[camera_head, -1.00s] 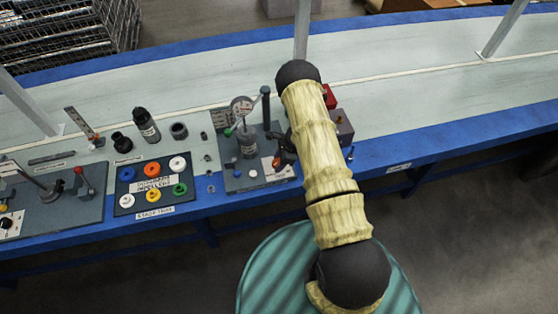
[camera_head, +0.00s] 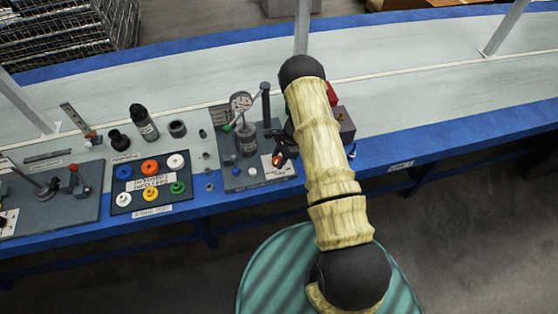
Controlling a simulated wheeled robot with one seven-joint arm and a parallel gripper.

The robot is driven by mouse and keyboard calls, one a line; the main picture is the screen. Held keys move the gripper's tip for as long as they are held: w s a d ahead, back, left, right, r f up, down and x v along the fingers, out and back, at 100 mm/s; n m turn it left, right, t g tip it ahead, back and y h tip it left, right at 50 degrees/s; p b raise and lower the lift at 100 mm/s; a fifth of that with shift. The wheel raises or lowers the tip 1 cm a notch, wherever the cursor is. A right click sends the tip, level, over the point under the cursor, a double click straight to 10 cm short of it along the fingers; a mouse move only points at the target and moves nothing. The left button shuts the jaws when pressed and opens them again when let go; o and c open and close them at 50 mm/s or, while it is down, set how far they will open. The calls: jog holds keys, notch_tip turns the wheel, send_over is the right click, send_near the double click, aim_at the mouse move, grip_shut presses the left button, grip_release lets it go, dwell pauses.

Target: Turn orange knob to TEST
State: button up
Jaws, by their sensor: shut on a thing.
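The orange knob (camera_head: 276,160) shows as a small orange spot on a white label plate at the right of the grey pump panel (camera_head: 232,181). My gripper (camera_head: 279,158) is dark and reaches down to it from the upper right. Its jaws are shut on the knob, and the fingers hide most of it. The lettering on the plate, including TEST, is too small to read, so I cannot tell where the knob points. My yellow-sleeved arm hides the area to the right of the panel.
On the same panel stand a round gauge (camera_head: 240,101), a dark upright post (camera_head: 265,103) and a pump body (camera_head: 246,141). A tray of coloured rings (camera_head: 122,200) lies to the left. A dark box (camera_head: 346,126) sits behind my arm. The bench further right is clear.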

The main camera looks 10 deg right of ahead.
jog(key=n+b, duration=0.1)
jog(key=n+g+b, duration=0.1)
jog(key=n, duration=0.1)
jog(key=n+b, duration=0.1)
jog(key=shift+w+f+n+g+h, duration=0.1)
jog(key=shift+w+n+g+h, duration=0.15)
jog(key=shift+n+g+h, duration=0.05)
jog(key=shift+a+n+g+h+b, duration=0.1)
jog(key=shift+n+g+h+b, duration=0.4)
jog(key=shift+n, duration=0.8)
jog(key=o, duration=1)
jog(key=v, duration=0.6)
jog(key=b+v, duration=0.1)
jog(key=v, duration=1)
jog(key=shift+d+r+b, duration=0.25)
jog(key=shift+d+b, duration=0.1)
